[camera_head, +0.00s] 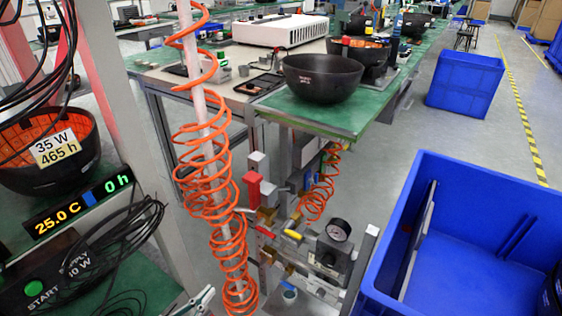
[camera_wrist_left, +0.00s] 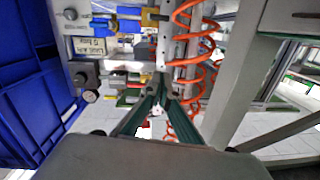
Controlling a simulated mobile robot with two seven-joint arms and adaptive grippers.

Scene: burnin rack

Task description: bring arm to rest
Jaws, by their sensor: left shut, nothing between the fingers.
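My left gripper (camera_wrist_left: 160,90) shows in the left wrist view, its two dark green fingers drawn together at the tips with nothing between them. Only a small part of it, the left gripper (camera_head: 204,300), shows at the bottom edge of the head view, left of the orange coiled hose (camera_head: 207,170). In the left wrist view the coiled hose (camera_wrist_left: 187,45) hangs just beyond and to the right of the fingertips. My right gripper is in neither view.
A rack shelf with a black bowl (camera_head: 80,176), a display (camera_head: 78,206) and a black START box (camera_head: 55,285) stands at the left. A valve panel with a gauge (camera_head: 339,231) is at the centre. A large blue bin (camera_head: 480,215) fills the lower right. Grey floor lies between.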

